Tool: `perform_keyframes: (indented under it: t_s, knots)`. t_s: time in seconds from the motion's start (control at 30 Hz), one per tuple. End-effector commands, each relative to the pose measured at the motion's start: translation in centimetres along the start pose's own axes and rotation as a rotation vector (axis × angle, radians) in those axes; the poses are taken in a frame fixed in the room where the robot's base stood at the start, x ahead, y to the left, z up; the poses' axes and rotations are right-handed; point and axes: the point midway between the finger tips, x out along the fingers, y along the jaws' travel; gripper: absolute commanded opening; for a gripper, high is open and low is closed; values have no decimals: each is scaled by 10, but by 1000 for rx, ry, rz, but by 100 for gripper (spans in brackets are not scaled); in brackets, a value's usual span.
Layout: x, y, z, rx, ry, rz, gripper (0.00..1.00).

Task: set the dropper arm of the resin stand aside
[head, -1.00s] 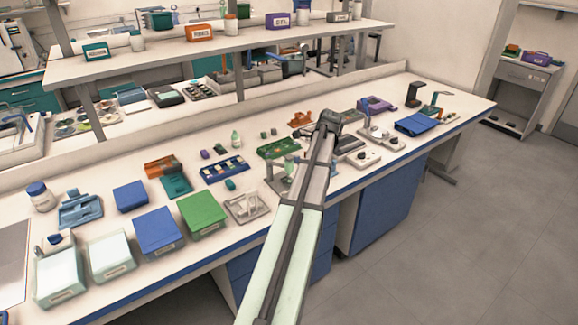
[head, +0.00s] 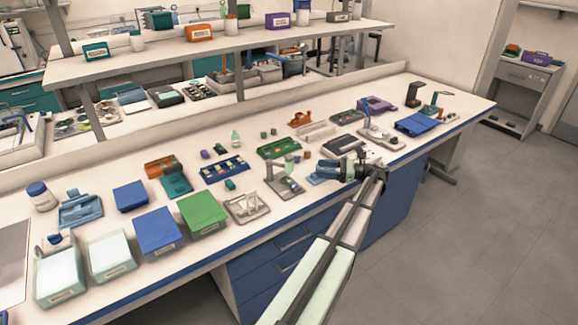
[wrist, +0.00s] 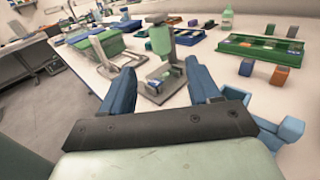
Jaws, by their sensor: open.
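The resin stand (head: 286,187) is a grey base with an upright post near the bench's front edge. In the wrist view the stand (wrist: 153,90) is straight ahead, beyond the fingers. Its dropper arm (wrist: 156,18) is near the top and a green dropper (wrist: 160,42) hangs over the base. My gripper (head: 350,170) is to the right of the stand in the head view, pointing left at it. In the wrist view my gripper (wrist: 160,68) has its two blue fingers wide apart, with nothing between them. The fingers appear clear of the stand.
A blue holder (wrist: 275,128) lies close by the right finger. Small blocks (wrist: 279,75) and a green tray (wrist: 260,47) are farther right. A pale rack (head: 247,206) stands left of the stand, near a green box (head: 203,212).

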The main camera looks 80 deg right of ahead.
Motion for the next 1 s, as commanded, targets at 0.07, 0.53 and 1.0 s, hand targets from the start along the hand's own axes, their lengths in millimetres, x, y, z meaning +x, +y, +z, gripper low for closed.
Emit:
perform_keyframes:
  t_s: [0.07, 0.53, 1.0]
  knots:
    - [4, 0, 0, -1, -7, -1, 62]
    - [77, 1, 1, -1, -5, 1, 62]
    - [133, 0, 1, 0, -4, 0, 62]
